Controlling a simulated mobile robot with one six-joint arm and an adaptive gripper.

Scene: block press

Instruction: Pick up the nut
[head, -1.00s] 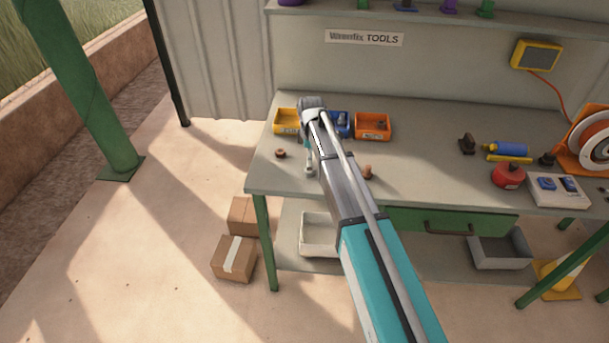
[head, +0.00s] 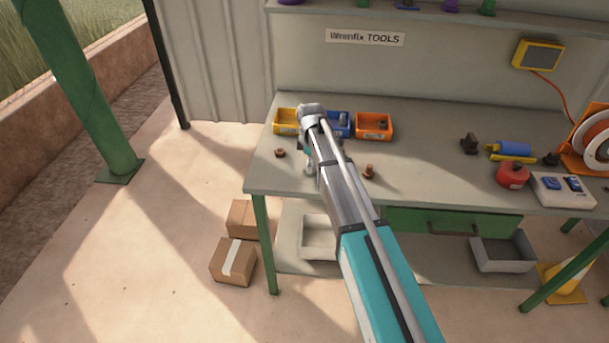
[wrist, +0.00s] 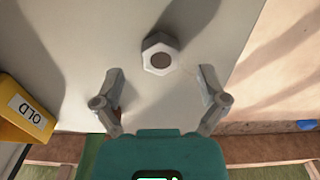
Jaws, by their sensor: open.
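The nut (wrist: 160,54) is a grey-white hexagonal piece with a brownish centre, lying on the bench top in the upper middle of the wrist view. My gripper (wrist: 163,86) is open and empty in that view, with its fingers spread left and right. The nut lies just beyond the fingertips and about midway between them, apart from both. In the head view my gripper (head: 309,168) is low over the left front of the bench, mostly hidden by my arm. I cannot clearly make out the nut there.
On the bench (head: 430,135), yellow (head: 285,121), blue (head: 342,124) and orange (head: 374,126) bins stand behind my gripper. A brown piece (head: 280,153) lies to its left and another (head: 369,172) to its right. The wrist view shows a yellow bin labelled OLD (wrist: 22,112).

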